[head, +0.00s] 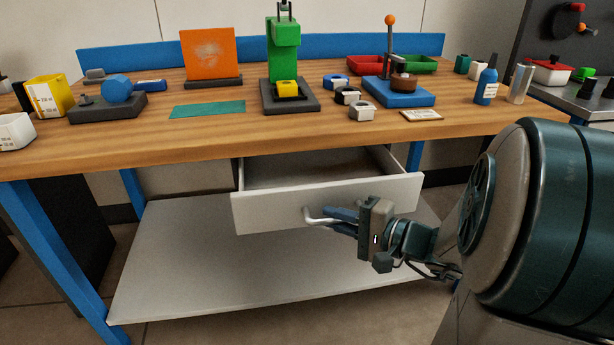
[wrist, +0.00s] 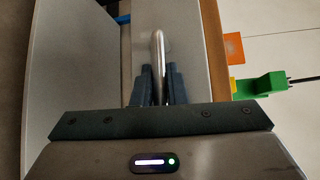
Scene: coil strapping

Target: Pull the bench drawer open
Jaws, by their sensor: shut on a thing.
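The bench drawer (head: 270,211) is a white-fronted drawer under the wooden bench top, and it stands partly pulled out, with its inside showing from above. Its handle (head: 318,217) is a pale metal bar on the front. My gripper (head: 338,217) is at the drawer front, shut on the handle. In the wrist view the two dark fingers (wrist: 160,84) sit on either side of the handle bar (wrist: 158,48), and the drawer front (wrist: 183,62) shows behind it. The far part of the drawer's inside is hidden under the bench top.
The bench top (head: 200,130) holds several things, including an orange panel (head: 208,53), a green press (head: 284,50) and a blue bottle (head: 486,82). A grey lower shelf (head: 200,260) lies below the drawer. Blue legs (head: 55,250) support the bench. The floor in front is partly visible.

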